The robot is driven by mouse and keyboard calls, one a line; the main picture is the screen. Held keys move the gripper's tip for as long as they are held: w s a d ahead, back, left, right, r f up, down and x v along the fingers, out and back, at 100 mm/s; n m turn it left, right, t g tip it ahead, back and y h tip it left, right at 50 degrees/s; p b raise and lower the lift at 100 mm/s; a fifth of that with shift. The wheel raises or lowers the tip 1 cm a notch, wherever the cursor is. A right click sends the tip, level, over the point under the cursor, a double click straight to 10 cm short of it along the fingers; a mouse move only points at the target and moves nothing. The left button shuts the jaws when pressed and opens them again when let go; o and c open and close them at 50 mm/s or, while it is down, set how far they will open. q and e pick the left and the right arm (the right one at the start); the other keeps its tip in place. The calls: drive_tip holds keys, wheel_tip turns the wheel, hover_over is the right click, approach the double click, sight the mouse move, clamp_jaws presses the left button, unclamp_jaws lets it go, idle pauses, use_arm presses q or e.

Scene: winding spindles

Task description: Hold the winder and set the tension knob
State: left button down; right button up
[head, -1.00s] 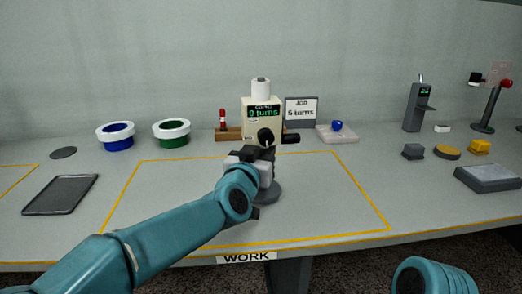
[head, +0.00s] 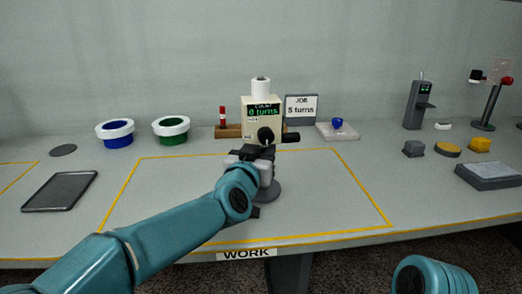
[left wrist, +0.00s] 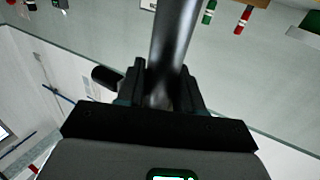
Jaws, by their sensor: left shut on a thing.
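The winder is a beige box (head: 262,131) whose display reads "0 turns", with a white spool (head: 260,87) on top. A round black part (head: 265,135) and a black handle (head: 291,138) show in front of it; I cannot tell which is the tension knob. A grey round base (head: 267,192) stands below them. My left gripper (head: 258,154) is in front of the box, mostly hidden by its own arm. In the left wrist view its fingers (left wrist: 166,88) are shut on a dark, smooth post (left wrist: 176,40). My right gripper is out of view.
A job card (head: 301,109) reads "5 turns". A pale tray (head: 345,136) with a blue piece is behind right. The yellow-outlined work area is otherwise mostly clear.

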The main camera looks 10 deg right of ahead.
use_arm(q)
drive_tip(key=shift+f+b, duration=0.35)
drive_tip(key=shift+f, duration=0.15)
idle(0.5)
